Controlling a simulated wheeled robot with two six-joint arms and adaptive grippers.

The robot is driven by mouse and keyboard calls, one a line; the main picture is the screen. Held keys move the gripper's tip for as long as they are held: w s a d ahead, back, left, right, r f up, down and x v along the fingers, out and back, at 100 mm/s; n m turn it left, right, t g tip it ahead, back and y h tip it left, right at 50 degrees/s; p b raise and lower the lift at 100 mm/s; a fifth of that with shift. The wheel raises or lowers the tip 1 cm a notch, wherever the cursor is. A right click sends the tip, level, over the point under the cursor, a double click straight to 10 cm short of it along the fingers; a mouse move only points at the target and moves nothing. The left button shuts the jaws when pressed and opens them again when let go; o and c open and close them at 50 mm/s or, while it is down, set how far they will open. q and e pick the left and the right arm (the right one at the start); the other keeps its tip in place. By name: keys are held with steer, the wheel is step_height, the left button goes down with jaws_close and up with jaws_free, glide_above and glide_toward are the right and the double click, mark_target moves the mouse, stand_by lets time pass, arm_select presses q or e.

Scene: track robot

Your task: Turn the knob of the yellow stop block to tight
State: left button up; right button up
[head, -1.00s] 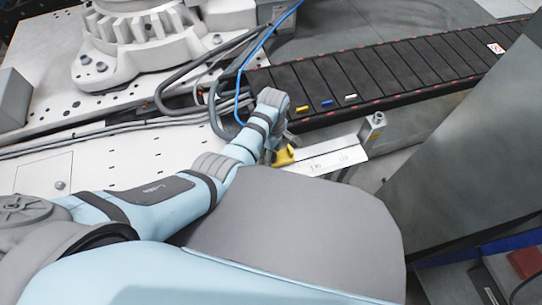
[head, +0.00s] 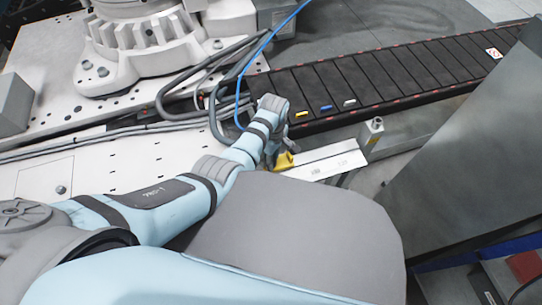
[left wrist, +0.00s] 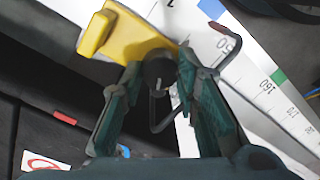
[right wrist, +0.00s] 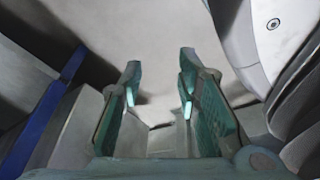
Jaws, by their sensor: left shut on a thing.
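The yellow stop block (left wrist: 135,38) sits on the white numbered scale rail (left wrist: 201,35) in the left wrist view. Its round black knob (left wrist: 158,76) has a white pointer line and lies between my left fingertips. My left gripper (left wrist: 160,68) is shut on the knob. In the head view the yellow block (head: 284,161) shows partly at the end of my left arm, beside the white rail (head: 325,166); the knob is hidden there. My right gripper (right wrist: 160,68) shows in the right wrist view with its fingers apart and nothing between them.
A black conveyor (head: 375,76) with small coloured pieces runs behind the rail. A post (head: 371,132) stands at the rail's right end. Grey and blue cables (head: 240,88) hang close to my left wrist. A large grey panel (head: 450,140) stands at the right.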

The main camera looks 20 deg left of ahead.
arm_select(q)
steer(key=shift+r+m+p, duration=0.1)
steer(key=shift+m+p, duration=0.3)
steer(key=shift+m, duration=0.2)
steer(key=m+p, duration=0.1)
steer(key=m, duration=0.1)
steer(key=shift+m, duration=0.3)
steer(key=m+p, duration=0.1)
steer(key=m, duration=0.1)
steer(key=shift+d+m, duration=0.1)
steer(key=shift+m, duration=0.3)
steer(key=m+p, duration=0.1)
steer(key=m, duration=0.4)
steer(key=shift+t, duration=0.3)
steer(key=m+p, duration=0.1)
steer(key=m, duration=0.6)
steer(key=shift+m, duration=0.3)
steer(key=shift+m+p, duration=0.4)
steer(key=shift+m, duration=0.7)
steer(key=shift+s+m, duration=0.1)
steer(key=shift+m, duration=0.6)
steer(key=o, duration=1.2)
steer(key=shift+c, duration=0.2)
arm_select(e)
steer(key=s+d+r+n+g, duration=0.1)
steer(key=s+d, duration=0.3)
steer(key=s, duration=0.5)
steer(key=shift+r+g+h, duration=0.4)
steer(key=shift+r+g, duration=0.1)
steer(key=shift+r, duration=0.3)
